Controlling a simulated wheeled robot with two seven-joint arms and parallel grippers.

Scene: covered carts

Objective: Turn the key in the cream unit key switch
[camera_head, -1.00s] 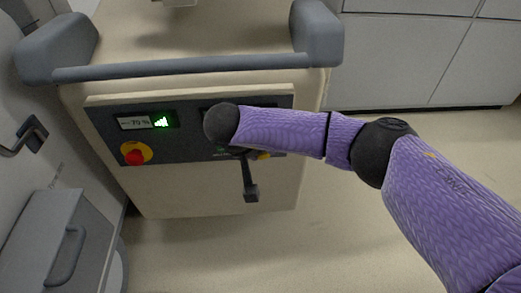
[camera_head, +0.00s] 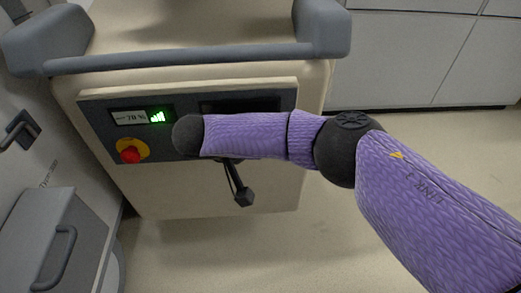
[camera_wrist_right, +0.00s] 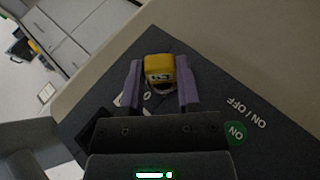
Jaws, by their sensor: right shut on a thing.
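The cream unit (camera_head: 185,198) stands in front of me with a dark control panel (camera_head: 183,151) on its upper front. In the right wrist view, the yellow key head (camera_wrist_right: 158,67) sits at the panel, between the purple fingers of my right gripper (camera_wrist_right: 160,85), which is shut on it. White switch markings show beside the key, partly covered by the fingers. The key switch itself is hidden under the key and gripper. In the head view my right forearm and wrist cover the key and the panel's right part. My left gripper is not in view.
The panel carries a lit display (camera_head: 142,117) and a red emergency button (camera_head: 130,155) on a yellow disc, left of my wrist. A grey handle bar (camera_head: 180,60) runs above it. A grey cart (camera_head: 58,235) stands at left. Open floor (camera_head: 300,240) lies right.

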